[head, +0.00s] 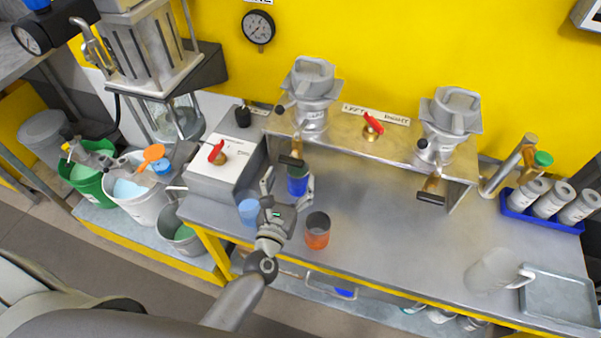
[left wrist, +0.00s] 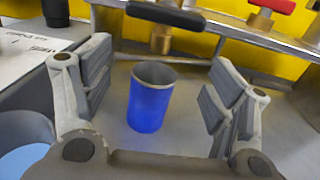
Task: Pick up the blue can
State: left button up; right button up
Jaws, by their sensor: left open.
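The blue can (head: 297,185) stands upright on the steel bench, under the left dispenser's black-handled tap. In the left wrist view the blue can (left wrist: 151,98) stands between the open fingers, with a visible gap on both sides. My left gripper (head: 288,184) is open, its fingers around the near part of the can. The fingers also show in the left wrist view (left wrist: 155,90). My right gripper is not in either view.
A light blue cup (head: 249,212) stands left of my left gripper and an orange can (head: 317,231) right of it. A white control box (head: 217,165) stands at the left. A clear jug (head: 494,270) and a grey tray (head: 560,295) are at the right. The middle-right bench is clear.

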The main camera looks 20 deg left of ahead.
aim_at(295, 186)
pick_arm(q)
jog(key=f+b, duration=0.2)
jog(key=f, duration=0.1)
jog(key=f+b, duration=0.1)
jog(key=b, duration=0.1)
jog(key=shift+s+f, duration=0.3)
jog(key=shift+s, duration=0.05)
notch_tip(295, 186, down, 4)
jog(key=b, duration=0.2)
jog(key=shift+w+r+b, duration=0.1)
jog(key=shift+r+b, duration=0.15)
jog(key=shift+b, duration=0.1)
jog(key=shift+w+r, duration=0.4)
jog(key=shift+w+p, duration=0.3)
jog(key=shift+w, duration=0.05)
jog(key=w, duration=0.6)
jog(key=shift+a+f, duration=0.1)
jog(key=c, duration=1.2)
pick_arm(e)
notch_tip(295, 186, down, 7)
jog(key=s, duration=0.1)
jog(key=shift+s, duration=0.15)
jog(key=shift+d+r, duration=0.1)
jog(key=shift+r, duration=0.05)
